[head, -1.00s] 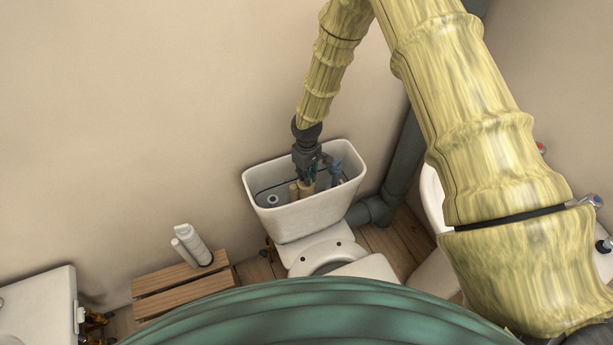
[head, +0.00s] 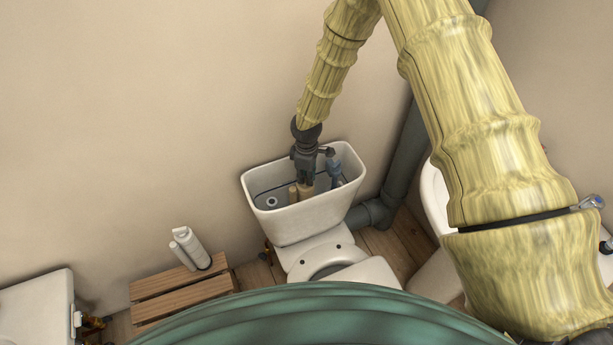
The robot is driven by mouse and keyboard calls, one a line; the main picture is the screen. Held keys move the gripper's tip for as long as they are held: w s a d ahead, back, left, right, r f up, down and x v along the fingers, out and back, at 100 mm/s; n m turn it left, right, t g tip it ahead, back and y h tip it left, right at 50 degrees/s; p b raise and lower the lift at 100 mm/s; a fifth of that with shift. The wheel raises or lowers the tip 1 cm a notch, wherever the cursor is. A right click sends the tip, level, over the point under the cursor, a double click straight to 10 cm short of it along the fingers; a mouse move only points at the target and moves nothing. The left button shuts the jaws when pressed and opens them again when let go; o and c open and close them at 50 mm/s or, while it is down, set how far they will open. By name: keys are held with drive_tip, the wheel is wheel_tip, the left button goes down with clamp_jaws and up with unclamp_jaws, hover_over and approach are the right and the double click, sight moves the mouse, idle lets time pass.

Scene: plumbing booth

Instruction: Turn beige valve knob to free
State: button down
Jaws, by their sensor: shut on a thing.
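My gripper (head: 306,172) points down into the open toilet cistern (head: 300,222), its dark fingers shut on the top of a beige valve part, the beige valve knob (head: 306,189). The gripper covers much of the knob, so its turn angle cannot be seen. A thinner beige tube (head: 293,194) stands just left of it. A blue-grey fitting (head: 334,170) stands to the right inside the cistern.
The cistern's raised rim surrounds the gripper, with the wall (head: 150,120) close behind. A grey pipe (head: 375,213) runs at the right. White bottles (head: 190,247) stand on a wooden stool (head: 180,291) at left. The toilet bowl (head: 345,265) is in front.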

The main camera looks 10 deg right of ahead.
drive_tip(key=c, duration=1.5)
unclamp_jaws()
wheel_tip(320, 180, up, 12)
